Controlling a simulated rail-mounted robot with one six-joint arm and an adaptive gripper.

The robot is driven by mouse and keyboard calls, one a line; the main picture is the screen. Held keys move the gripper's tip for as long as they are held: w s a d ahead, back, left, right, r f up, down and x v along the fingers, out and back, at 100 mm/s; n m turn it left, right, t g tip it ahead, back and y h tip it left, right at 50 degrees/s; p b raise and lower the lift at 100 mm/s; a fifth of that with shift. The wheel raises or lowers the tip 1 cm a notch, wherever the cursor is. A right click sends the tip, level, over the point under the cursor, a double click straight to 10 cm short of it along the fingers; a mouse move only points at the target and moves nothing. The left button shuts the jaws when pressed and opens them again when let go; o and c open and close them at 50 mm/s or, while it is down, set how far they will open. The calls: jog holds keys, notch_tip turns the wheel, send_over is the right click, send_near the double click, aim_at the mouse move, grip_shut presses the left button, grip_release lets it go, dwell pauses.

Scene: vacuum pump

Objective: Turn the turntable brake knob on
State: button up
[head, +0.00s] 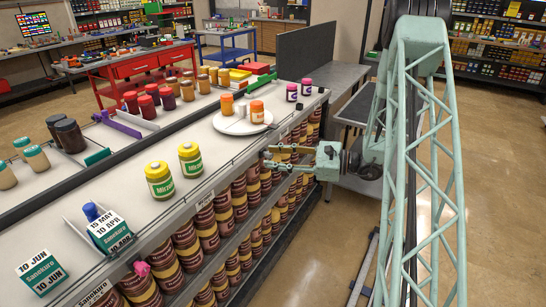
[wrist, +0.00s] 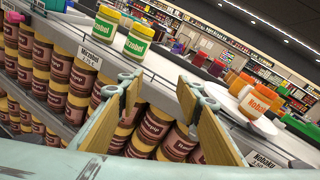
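The turntable (head: 232,126) is a white round plate on the counter, with orange jars (head: 257,111) standing on it. In the wrist view the plate (wrist: 232,107) shows at right, beyond the right finger. I cannot make out a brake knob for certain in either view. My gripper (head: 270,158) is in front of the counter's front edge, nearer the aisle than the turntable and lower right of it. In the wrist view my gripper (wrist: 165,88) has its two tan-padded fingers wide apart, with nothing held between them. Brown jars show behind the fingers.
Shelves of brown jars (head: 207,228) fill the front below the counter. Pink-lidded jars (head: 292,93) stand beyond the turntable. The aisle floor (head: 300,260) in front is clear.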

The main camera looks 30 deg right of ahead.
aim_at(272, 156)
jog(key=d+f+m+t+h, duration=0.3)
jog(key=d+f, duration=0.6)
jog(key=d, duration=0.3)
jog(key=shift+w+d+m+t, duration=0.2)
jog(key=shift+w+m+t, duration=0.15)
jog(key=shift+m, duration=0.45)
jog(key=shift+a, duration=0.1)
jog(key=shift+b+x, duration=0.45)
jog(key=shift+x, duration=6.4)
jog(key=c, duration=0.9)
